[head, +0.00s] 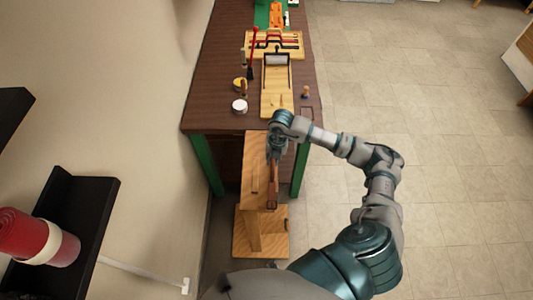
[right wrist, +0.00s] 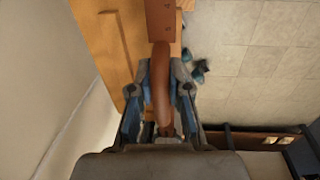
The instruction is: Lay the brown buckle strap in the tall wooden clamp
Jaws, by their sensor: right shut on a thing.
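The brown buckle strap (head: 272,190) hangs from my right gripper (head: 275,155) beside the tall wooden clamp. In the right wrist view the strap (right wrist: 160,65) runs between the fingers of the gripper (right wrist: 161,85), which is shut on it, and its wider flat end reaches away past the fingertips. The tall wooden clamp (head: 249,200) stands on a square wooden base in front of the workbench. Its pale wood (right wrist: 103,35) lies left of and under the strap in the wrist view. I cannot tell whether strap and clamp touch. My left gripper is not in view.
The dark workbench (head: 215,100) on green legs stands behind the clamp. It holds a wooden board (head: 275,105), a tool rack (head: 262,40), small round tins (head: 239,106) and tools. A black shelf with a red roll (head: 30,235) is at left. The tiled floor at right is clear.

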